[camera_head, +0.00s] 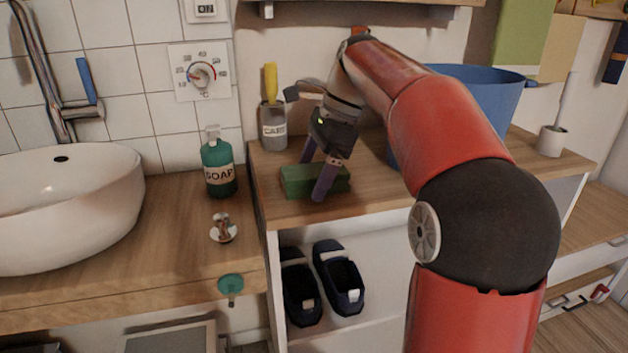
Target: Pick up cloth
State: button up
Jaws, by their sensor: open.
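A dark green, block-shaped item (297,182) lies on the wooden shelf top; it may be the folded cloth, but its material cannot be made out. My gripper (312,180) is open and tilted down over it. One purple finger is on the near side of the green item, in front of it. The other finger is at its far side, with its tip partly hidden. Whether the fingers touch the item cannot be told.
A labelled grey cup (273,128) with a yellow-handled item stands behind my gripper. A blue bin (490,95) stands to the right, partly behind my arm. A soap bottle (218,165) and white basin (65,205) are left. Dark shoes (340,283) sit on the lower shelf.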

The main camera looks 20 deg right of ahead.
aim_at(314, 170)
jog(key=shift+f, duration=0.2)
jog(key=shift+c, duration=0.5)
jog(key=c, duration=1)
jog(key=shift+o, duration=0.2)
jog(key=shift+r, duration=0.1)
notch_tip(314, 170, up, 10)
jog(key=shift+r+p, duration=0.1)
jog(key=shift+p, duration=0.75)
jog(key=o, duration=0.5)
jog(key=shift+c, duration=0.9)
